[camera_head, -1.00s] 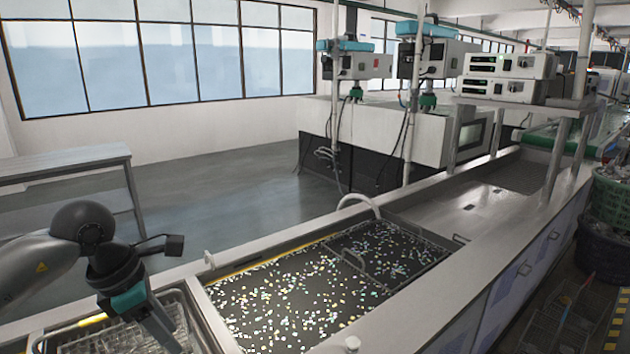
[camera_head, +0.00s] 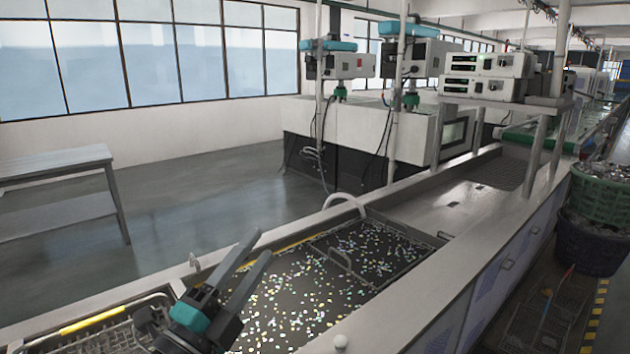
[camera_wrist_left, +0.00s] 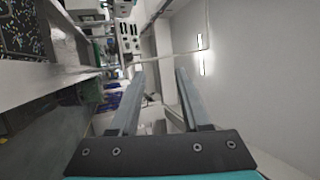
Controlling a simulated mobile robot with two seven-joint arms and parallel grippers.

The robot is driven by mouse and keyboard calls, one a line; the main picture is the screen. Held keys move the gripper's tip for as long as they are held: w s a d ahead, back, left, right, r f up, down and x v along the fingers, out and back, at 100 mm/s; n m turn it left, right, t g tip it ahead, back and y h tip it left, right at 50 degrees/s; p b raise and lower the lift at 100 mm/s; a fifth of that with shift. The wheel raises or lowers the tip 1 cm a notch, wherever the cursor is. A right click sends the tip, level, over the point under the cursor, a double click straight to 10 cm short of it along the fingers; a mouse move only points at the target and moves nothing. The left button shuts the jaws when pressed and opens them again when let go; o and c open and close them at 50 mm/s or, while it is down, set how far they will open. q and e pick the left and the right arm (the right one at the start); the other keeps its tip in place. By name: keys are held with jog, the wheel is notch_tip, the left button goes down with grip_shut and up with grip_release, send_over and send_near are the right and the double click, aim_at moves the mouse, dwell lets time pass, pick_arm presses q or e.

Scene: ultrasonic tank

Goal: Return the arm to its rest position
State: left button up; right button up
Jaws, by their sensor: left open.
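My left gripper (camera_head: 243,265) is low in the head view, in front of the near edge of the ultrasonic tank (camera_head: 415,258). Its two grey fingers point up and to the right, spread apart with nothing between them. In the left wrist view the open fingers (camera_wrist_left: 158,98) stand apart and face the ceiling and the far part of the hall. The gripper covers part of the tank and of the wire basket (camera_head: 110,340) at the lower left. My right gripper does not show.
The tank holds dark liquid with many small bright flecks. A grey table (camera_head: 55,165) is at the left. Open floor (camera_head: 190,215) lies between table and tank.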

pick_arm(q)
jog(key=s+a+f+n+g+y, duration=0.3)
jog(key=a+f+n+y, duration=0.25)
jog(key=f+n, duration=0.3)
jog(key=s+a+f+n+g+y, duration=0.2)
jog(key=a+f+n+g+y, duration=0.15)
jog(key=f+n+y, duration=0.4)
jog(key=s+d+f+n+g+h, duration=0.1)
jog(key=s+f+n+g+h, duration=0.1)
jog(key=s+f+g, duration=0.5)
jog(key=s+d+f+n+g+h, duration=0.1)
jog(key=s+f+n+g, duration=0.2)
jog(key=s+f, duration=0.75)
notch_tip(320, 180, down, 22)
jog(key=s+b, duration=0.3)
jog(key=b, duration=0.1)
jog(key=s+a+f+g+b, duration=0.1)
jog(key=s+f+b, duration=0.1)
jog(key=s+f, duration=0.5)
jog(key=s+a+f+m+g+b, duration=0.1)
jog(key=s+a+f+b, duration=0.1)
jog(key=s+f, duration=0.6)
notch_tip(320, 180, down, 4)
jog(key=shift+f+b, duration=0.25)
jog(key=shift+b, duration=0.05)
jog(key=shift+a, duration=0.1)
